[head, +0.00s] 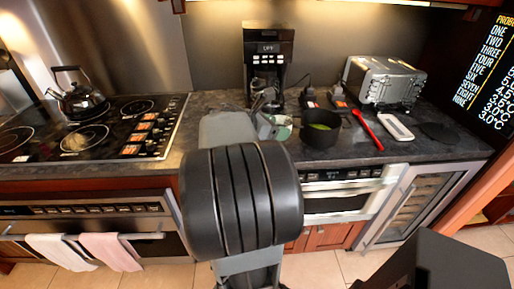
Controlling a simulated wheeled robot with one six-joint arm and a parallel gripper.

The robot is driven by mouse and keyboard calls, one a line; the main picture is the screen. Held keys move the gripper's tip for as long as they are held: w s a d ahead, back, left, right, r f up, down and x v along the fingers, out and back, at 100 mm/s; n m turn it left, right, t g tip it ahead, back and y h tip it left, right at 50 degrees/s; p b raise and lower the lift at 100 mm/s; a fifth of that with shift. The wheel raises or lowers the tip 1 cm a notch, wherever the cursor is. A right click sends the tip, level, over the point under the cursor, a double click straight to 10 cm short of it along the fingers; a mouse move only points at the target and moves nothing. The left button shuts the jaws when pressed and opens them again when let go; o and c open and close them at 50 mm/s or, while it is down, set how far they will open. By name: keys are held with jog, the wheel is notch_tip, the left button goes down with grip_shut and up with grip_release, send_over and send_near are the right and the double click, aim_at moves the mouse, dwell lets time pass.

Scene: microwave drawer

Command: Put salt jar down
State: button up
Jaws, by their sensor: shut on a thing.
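My gripper (266,100) is over the dark counter, in front of the coffee maker (268,58). My own arm covers much of it. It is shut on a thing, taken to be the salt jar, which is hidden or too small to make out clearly. A pale green and white round item (282,128) shows just right of the gripper. I cannot tell whether the held thing touches the counter (221,101).
A black pot (320,130) with green contents, a red spoon (367,130), a white tray-like item (396,127) and a toaster (384,82) stand to the right. A stove (95,127) with a kettle (78,98) is left. Counter left of the coffee maker is clear.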

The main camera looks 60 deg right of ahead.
jog(key=shift+d+f+g, duration=0.2)
jog(key=shift+g, duration=0.1)
jog(key=w+d+f, duration=0.1)
jog(key=w+f, duration=0.2)
jog(key=w+d+f, duration=0.2)
jog(key=w, duration=0.2)
jog(key=w+d+f, duration=0.2)
jog(key=w+f, duration=0.1)
jog(key=shift+w+d+f, duration=0.25)
jog(key=shift+w+f, duration=0.05)
jog(key=shift+w, duration=0.1)
jog(key=shift+w+d+f, duration=0.15)
jog(key=shift+w+f, duration=0.15)
jog(key=shift+f, duration=1.7)
jog(key=shift+f, duration=0.2)
jog(key=o, duration=0.9)
jog(key=shift+o, duration=0.2)
